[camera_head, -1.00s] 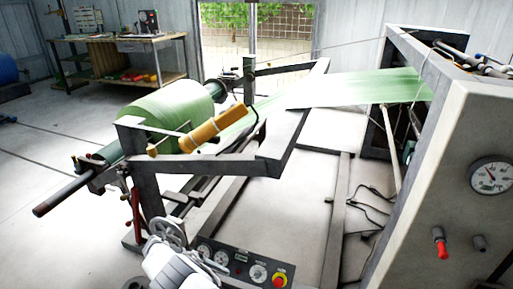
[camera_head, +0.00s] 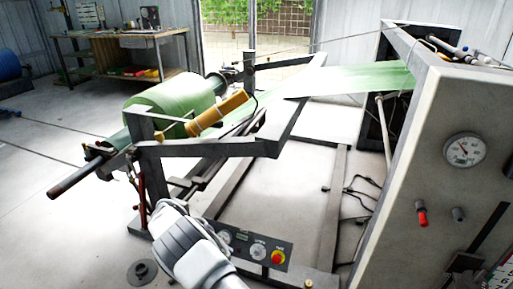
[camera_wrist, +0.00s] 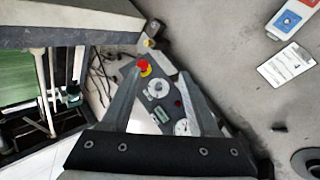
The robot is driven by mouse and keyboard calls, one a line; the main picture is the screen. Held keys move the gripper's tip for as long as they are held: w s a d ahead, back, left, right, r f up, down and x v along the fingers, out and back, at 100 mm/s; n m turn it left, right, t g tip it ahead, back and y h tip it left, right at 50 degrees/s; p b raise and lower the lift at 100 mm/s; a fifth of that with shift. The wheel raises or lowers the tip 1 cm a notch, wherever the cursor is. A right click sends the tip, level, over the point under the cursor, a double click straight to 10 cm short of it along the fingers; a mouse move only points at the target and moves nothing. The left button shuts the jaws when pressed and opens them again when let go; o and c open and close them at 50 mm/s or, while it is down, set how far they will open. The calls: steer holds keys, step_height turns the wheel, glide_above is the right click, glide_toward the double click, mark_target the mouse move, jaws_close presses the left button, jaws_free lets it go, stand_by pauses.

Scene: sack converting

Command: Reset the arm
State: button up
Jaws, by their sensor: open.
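My gripper (camera_wrist: 160,78) shows in the wrist view with its two fingers spread apart and nothing between them. Beyond the fingers is the control panel (camera_wrist: 171,103) with dials and a red emergency button (camera_wrist: 143,66); I cannot tell how near they are. In the head view, my white and grey arm rises from the bottom edge, left of the same control panel (camera_head: 286,247). The gripper itself cannot be made out there.
A green roll (camera_head: 172,102) on a shaft sits in the steel unwind frame (camera_head: 205,147). A green web (camera_head: 345,79) runs to the grey machine housing (camera_head: 447,110) at right. A workbench (camera_head: 120,40) stands at the back left. Bare floor (camera_head: 50,235) lies at left.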

steer(key=w+d+r+m+y, duration=0.15)
steer(key=d+r, duration=0.25)
steer(key=r, duration=0.5)
steer(key=w+d+r+y, duration=0.1)
steer(key=d+r+y, duration=0.15)
steer(key=r, duration=0.65)
steer(key=s+d+r+y, duration=0.1)
steer(key=s+d+r, duration=0.2)
steer(key=d+r, duration=0.3)
steer(key=s+d+r+y, duration=0.1)
steer(key=s+d+r, duration=0.25)
steer(key=r, duration=0.45)
steer(key=s+d+r+t+y, duration=0.2)
steer(key=s+d+r, duration=0.55)
steer(key=s, duration=0.25)
steer(key=s+d+r+t, duration=0.1)
steer(key=s+d+t, duration=0.25)
steer(key=s, duration=0.95)
step_height(320, 180, up, 25)
steer(key=p, duration=2.5)
steer(key=shift+a+r+m+p, duration=0.15)
steer(key=shift+a+m+p, duration=0.2)
steer(key=shift+a+p, duration=0.05)
steer(key=shift+r, duration=0.25)
steer(key=shift+c, duration=0.9)
steer(key=shift+a+f, duration=0.1)
steer(key=shift+a, duration=0.1)
